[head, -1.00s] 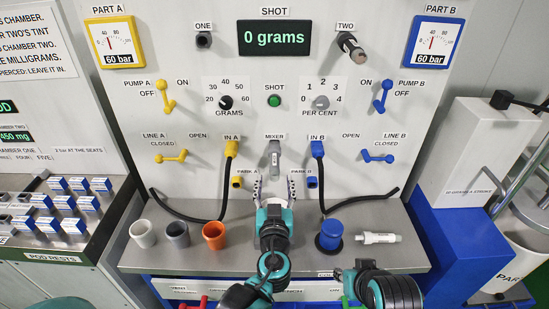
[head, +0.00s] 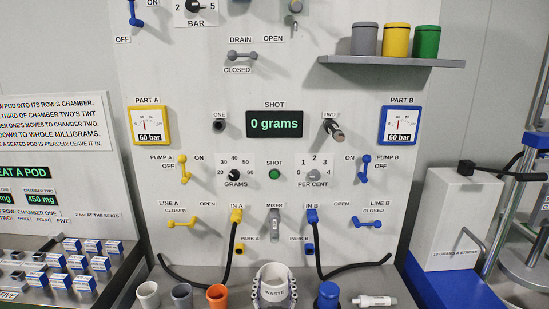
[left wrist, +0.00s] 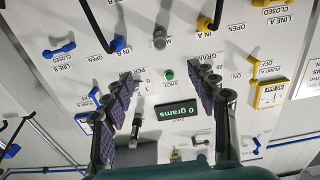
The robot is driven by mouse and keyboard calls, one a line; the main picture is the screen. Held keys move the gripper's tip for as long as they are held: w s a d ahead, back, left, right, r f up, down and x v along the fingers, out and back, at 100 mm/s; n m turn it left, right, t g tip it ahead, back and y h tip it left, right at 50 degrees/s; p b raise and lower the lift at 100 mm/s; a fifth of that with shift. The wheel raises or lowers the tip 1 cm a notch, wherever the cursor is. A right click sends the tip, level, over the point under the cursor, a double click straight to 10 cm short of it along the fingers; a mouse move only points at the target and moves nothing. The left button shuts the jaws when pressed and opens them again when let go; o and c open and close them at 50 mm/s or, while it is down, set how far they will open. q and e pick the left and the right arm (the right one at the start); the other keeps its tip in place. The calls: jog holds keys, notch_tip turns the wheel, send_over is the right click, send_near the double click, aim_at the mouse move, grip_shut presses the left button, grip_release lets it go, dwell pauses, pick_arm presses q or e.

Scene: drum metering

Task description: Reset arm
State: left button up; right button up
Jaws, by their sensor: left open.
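My left gripper (head: 275,302) is at the bottom middle of the head view, only its fingertips showing. They are spread apart in front of the white waste cup (head: 273,280), one toward each side; contact cannot be told. In the left wrist view my left gripper (left wrist: 166,85) is open and nothing shows between its fingers except the panel behind. That upside-down view shows the green shot button (left wrist: 168,75) and the shot display (left wrist: 178,112) beyond the fingers. The display (head: 274,124) reads 0 grams. My right gripper is not in view.
Orange (head: 217,296), grey (head: 182,295) and white (head: 148,294) cups stand left on the bench. A blue container (head: 327,296) and a white cartridge (head: 375,301) are at right. Black hoses (head: 350,268) hang from the panel. A shelf (head: 390,62) holds three lidded tubs.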

pick_arm(q)
jog(key=s+a+f+n+g+y, duration=0.1)
jog(key=s+a+f+g+y, duration=0.2)
jog(key=a, duration=0.6)
jog(key=s+a+f+n+g+y, duration=0.15)
jog(key=s+a+g, duration=0.3)
jog(key=a, duration=0.45)
jog(key=s+f+m+g+h, duration=0.1)
jog(key=s+f+h, duration=0.1)
jog(key=s, duration=0.4)
jog(key=s+f+m+g+h, duration=0.1)
jog(key=s+f+g+h, duration=0.1)
jog(key=s, duration=0.5)
jog(key=shift+f, duration=0.75)
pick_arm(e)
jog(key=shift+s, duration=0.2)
